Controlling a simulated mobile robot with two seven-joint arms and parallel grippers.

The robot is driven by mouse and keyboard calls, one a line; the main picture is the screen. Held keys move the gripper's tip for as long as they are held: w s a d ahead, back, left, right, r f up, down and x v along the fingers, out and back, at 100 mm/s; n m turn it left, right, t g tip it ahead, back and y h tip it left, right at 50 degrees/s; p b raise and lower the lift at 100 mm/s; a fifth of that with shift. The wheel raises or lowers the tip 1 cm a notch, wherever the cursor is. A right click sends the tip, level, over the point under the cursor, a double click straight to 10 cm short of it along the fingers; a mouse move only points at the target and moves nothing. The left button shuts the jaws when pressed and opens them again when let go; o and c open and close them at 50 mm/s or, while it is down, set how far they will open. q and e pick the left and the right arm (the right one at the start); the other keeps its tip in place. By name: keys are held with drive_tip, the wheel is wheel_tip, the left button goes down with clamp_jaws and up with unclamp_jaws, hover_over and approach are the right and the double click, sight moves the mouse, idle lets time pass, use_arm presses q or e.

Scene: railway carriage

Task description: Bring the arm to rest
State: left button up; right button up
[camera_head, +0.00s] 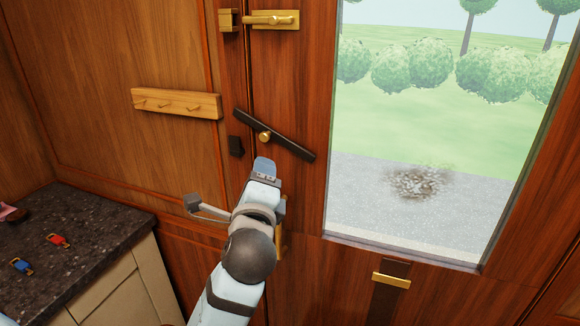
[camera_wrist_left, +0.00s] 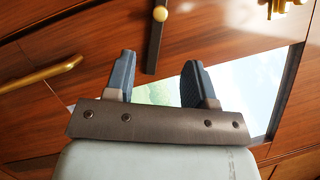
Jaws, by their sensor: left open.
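My left arm reaches up from the bottom middle in the head view, in front of the wooden door. My left gripper (camera_head: 265,168) points at the door just below a dark bar with a brass knob (camera_head: 265,136). In the left wrist view the two blue-grey fingers of the gripper (camera_wrist_left: 160,80) stand apart with nothing between them. The dark bar (camera_wrist_left: 156,45) shows beyond them, apart from the fingers. My right gripper is not in view.
A brass latch (camera_head: 270,19) is at the door's top. A wooden hook rail (camera_head: 176,103) is on the left wall. A dark counter (camera_head: 85,225) at left bears a red tag (camera_head: 58,240) and a blue tag (camera_head: 22,266). A large window (camera_head: 420,130) fills the right.

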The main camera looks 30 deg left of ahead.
use_arm(q)
drive_tip(key=d+f+n+h+p, duration=0.1)
drive_tip(key=d+f+h, duration=0.2)
drive_tip(key=f, duration=0.3)
drive_tip(key=d+f+g+h+p, duration=0.1)
drive_tip(key=d+f+h, duration=0.15)
drive_tip(key=f, duration=0.35)
drive_tip(key=d+f+n+h+p, duration=0.1)
drive_tip(key=d+f+h, duration=0.15)
drive_tip(key=f, duration=0.35)
drive_tip(key=s+d+f+n+g+h+p, duration=0.1)
drive_tip(key=s+f+n, duration=0.4)
drive_tip(key=f, duration=0.5)
drive_tip(key=s+d+f+n+g+h+p, duration=0.2)
drive_tip(key=s+d+f+n+h, duration=0.3)
drive_tip(key=s+f, duration=0.5)
drive_tip(key=shift+d+f+n+g, duration=0.4)
drive_tip(key=shift+d+g, duration=0.05)
drive_tip(key=shift+g, duration=0.25)
drive_tip(key=shift+w, duration=0.1)
